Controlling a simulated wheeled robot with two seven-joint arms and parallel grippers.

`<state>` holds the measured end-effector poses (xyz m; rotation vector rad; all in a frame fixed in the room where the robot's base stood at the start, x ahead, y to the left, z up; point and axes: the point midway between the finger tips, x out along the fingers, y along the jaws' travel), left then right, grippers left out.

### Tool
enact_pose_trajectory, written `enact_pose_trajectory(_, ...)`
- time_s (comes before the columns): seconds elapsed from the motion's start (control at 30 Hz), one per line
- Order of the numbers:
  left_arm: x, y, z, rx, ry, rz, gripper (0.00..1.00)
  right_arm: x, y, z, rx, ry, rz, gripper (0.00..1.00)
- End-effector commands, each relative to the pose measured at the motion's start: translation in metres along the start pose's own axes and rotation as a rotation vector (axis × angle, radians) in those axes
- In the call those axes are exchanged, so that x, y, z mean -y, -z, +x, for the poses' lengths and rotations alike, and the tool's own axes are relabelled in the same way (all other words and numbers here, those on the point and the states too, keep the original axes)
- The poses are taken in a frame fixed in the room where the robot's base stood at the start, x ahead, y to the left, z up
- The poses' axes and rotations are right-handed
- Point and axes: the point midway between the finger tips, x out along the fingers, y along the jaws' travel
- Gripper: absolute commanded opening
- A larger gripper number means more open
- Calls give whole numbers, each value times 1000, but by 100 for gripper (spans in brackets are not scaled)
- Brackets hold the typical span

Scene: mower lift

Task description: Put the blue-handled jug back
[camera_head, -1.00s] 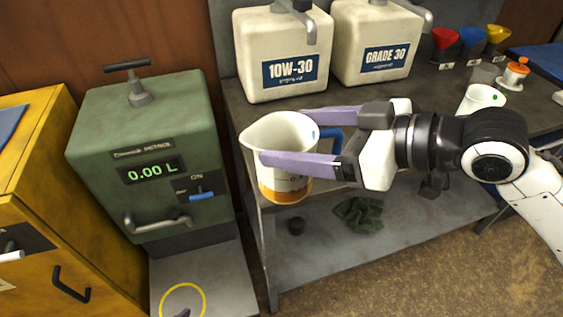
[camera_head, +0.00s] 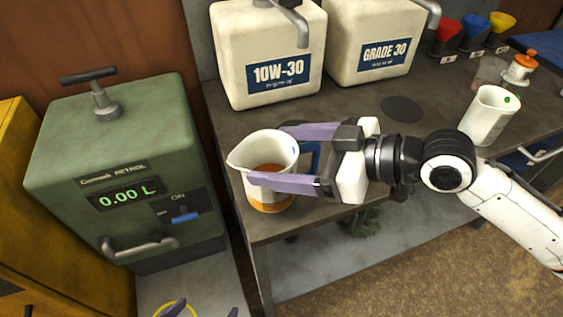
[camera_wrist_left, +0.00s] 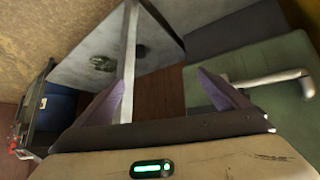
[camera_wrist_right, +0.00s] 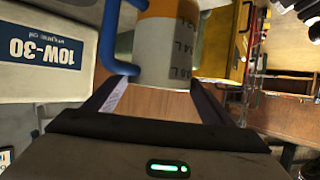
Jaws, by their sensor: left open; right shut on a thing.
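The blue-handled jug (camera_head: 262,148) is white with an orange lower part. It appears upright over the left front corner of the workbench (camera_head: 222,118); I cannot tell whether its base touches the top. My right gripper (camera_head: 265,160) is shut on it, its purple fingers either side of the body and the blue handle between them. In the right wrist view the jug (camera_wrist_right: 170,50) shows its scale marks and blue handle. My left gripper (camera_head: 205,312) just enters the bottom of the head view. It is open and empty in the left wrist view (camera_wrist_left: 165,95).
Containers marked 10-W-30 (camera_head: 235,40) and GRADE 30 (camera_head: 345,60) stand behind. A dark round mark (camera_head: 403,109) lies bare on the bench. A green-dotted white jug (camera_head: 490,113) stands right. The green petrol dispenser (camera_head: 120,150) is left, reading 0.00 L.

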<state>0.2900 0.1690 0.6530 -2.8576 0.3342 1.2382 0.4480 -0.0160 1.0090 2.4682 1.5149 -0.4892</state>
Motion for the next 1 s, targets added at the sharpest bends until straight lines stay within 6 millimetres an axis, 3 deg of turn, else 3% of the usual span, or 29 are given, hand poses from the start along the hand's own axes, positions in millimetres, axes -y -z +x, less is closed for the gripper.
enact_pose_trajectory(0.13, 0, 0, 1, -2, 0, 0, 94, 0, -20, 8, 0, 0, 3, 28)
enact_pose_trajectory(0.5, 1, 10, 5, -23, 0, 3, 94, 0, -24, 10, -2, 0, 0, 28)
enact_pose_trajectory(0.53, 1, 10, 5, -23, 0, 3, 94, 0, -26, 10, 2, 0, 1, 78)
enact_pose_trajectory(0.63, 1, 10, 4, -23, 0, 3, 94, 0, -25, 10, 2, 0, 1, 95)
enact_pose_trajectory(1.0, 0, 8, 1, -16, 0, 2, 94, 0, -21, 8, 2, 0, 1, 95)
